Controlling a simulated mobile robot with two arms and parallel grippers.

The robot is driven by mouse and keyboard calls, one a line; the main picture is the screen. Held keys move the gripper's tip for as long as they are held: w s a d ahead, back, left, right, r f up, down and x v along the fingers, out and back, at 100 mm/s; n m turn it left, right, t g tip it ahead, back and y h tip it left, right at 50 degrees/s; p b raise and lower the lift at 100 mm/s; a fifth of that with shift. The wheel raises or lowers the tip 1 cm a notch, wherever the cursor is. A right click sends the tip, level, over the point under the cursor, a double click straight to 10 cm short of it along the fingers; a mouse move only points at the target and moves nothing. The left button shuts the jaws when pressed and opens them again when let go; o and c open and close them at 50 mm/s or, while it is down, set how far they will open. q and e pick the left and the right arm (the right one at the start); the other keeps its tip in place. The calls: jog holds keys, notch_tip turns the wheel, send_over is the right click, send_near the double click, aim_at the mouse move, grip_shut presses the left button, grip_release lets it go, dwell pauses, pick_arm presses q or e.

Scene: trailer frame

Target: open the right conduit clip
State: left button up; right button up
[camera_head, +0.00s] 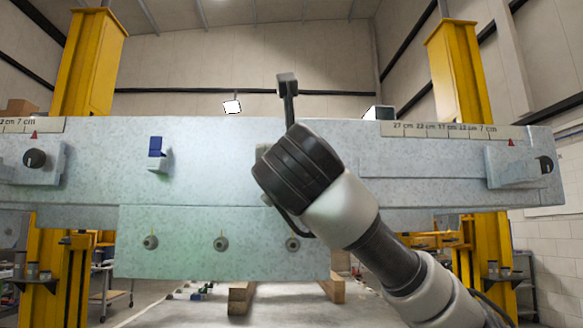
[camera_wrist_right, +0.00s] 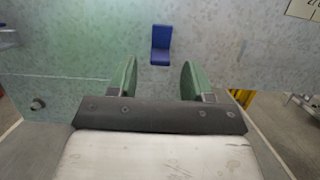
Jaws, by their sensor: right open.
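A blue conduit clip (camera_wrist_right: 160,45) is on the grey frame face in the right wrist view, ahead of my right gripper (camera_wrist_right: 157,80). The two green fingers are apart, with the clip in line with the gap and beyond the tips; nothing is between them. In the head view my right arm covers the place in front of the frame, and its fingers and this clip are hidden. Another blue clip (camera_head: 157,147) is on the frame's left part in the head view. I cannot tell the clip's lid position for sure. My left gripper is not in view.
The grey trailer frame (camera_head: 220,185) spans the view. Several round bolts, such as one at the lower left (camera_head: 150,242), stick out below. Rulers (camera_head: 455,131) and knobs (camera_head: 36,158) are at both ends. Yellow posts (camera_head: 90,65) stand behind.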

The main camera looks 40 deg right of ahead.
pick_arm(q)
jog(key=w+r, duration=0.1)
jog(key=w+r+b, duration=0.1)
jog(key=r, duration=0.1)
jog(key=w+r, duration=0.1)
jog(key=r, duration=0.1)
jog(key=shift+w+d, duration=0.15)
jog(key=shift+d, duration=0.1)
pick_arm(e)
jog(key=v, duration=0.8)
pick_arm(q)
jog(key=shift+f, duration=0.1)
pick_arm(e)
jog(key=shift+s, duration=0.1)
